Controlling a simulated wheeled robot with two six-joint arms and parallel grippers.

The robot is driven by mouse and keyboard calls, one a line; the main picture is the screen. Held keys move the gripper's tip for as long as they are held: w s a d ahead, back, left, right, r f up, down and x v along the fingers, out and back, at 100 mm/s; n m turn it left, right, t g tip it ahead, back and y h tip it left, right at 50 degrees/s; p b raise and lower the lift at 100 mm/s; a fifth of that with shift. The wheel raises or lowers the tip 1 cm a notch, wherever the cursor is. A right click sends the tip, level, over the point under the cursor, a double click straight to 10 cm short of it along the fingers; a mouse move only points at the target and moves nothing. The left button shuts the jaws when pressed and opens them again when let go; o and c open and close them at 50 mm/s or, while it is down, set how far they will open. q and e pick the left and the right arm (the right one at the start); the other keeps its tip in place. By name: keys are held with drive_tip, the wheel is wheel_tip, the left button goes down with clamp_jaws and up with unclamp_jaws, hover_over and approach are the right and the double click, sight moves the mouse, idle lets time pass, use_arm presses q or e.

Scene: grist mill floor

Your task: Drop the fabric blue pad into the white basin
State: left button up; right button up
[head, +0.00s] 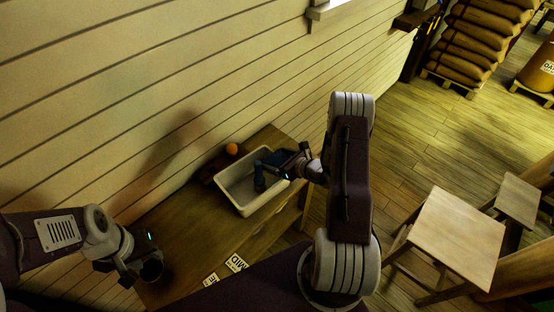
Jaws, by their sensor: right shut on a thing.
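The white basin (236,192) stands on the wooden bench against the wall. My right gripper (264,167) is over the basin and shut on a dark blue thing, which looks like the fabric blue pad (259,184). The pad hangs down over the basin's inside. I cannot tell whether it touches the basin floor. The gripper's jaws are dark and small in the picture. My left gripper (146,270) is low over the left end of the bench, away from the basin. Its fingers are too dark to tell open from shut.
An orange ball (232,149) sits behind the basin on the bench (188,226). Printed labels (236,263) lie near the bench's front. A wooden table (452,235) and stool (517,200) stand at right. Stacked sacks (480,40) stand at the back. Open floor lies between.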

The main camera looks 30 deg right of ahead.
drive_tip(key=shift+f, duration=0.25)
drive_tip(key=o, duration=1.1)
drive_tip(key=shift+c, duration=0.2)
